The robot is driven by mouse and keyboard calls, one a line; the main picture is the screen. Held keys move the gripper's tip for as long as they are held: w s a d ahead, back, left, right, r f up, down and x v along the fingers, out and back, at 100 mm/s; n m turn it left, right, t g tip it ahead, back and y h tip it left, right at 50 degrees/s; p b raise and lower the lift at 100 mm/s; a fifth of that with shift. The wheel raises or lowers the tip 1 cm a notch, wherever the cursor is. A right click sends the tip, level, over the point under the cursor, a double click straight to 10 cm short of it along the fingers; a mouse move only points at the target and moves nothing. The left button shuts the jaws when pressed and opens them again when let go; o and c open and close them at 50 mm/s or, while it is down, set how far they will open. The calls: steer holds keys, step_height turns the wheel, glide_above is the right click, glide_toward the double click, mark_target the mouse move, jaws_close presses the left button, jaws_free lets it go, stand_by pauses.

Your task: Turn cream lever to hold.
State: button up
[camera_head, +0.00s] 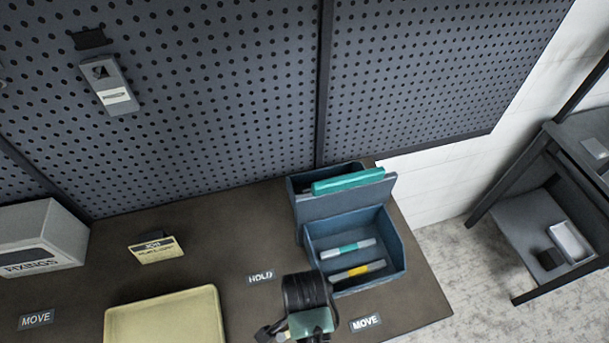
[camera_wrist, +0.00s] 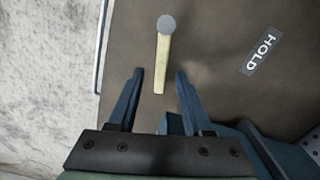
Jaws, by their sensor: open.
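The cream lever (camera_wrist: 162,65) shows in the wrist view as a narrow bar running down from a round grey pivot (camera_wrist: 166,24). My gripper (camera_wrist: 159,72) is open, and the lever's free end lies between its two dark fingers in the picture, with gaps on both sides. I cannot tell how far the fingertips are above the lever. The HOLD label (camera_wrist: 262,50) lies right of the lever, which does not point at it. In the head view my gripper (camera_head: 308,322) hides the lever, between the HOLD label (camera_head: 262,277) and a MOVE label (camera_head: 366,322).
A blue bin (camera_head: 345,290) with marker-like sticks stands close behind my gripper, with a teal-handled thing (camera_head: 348,181) behind it. A cream tray (camera_head: 165,318), a small yellow sign (camera_head: 156,250), a FIXINGS box (camera_head: 40,235) and another MOVE label (camera_head: 36,319) are left. A pegboard (camera_head: 200,110) stands behind.

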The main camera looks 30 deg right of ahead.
steer(key=shift+f, duration=1.15)
jaws_close()
stand_by(0.6)
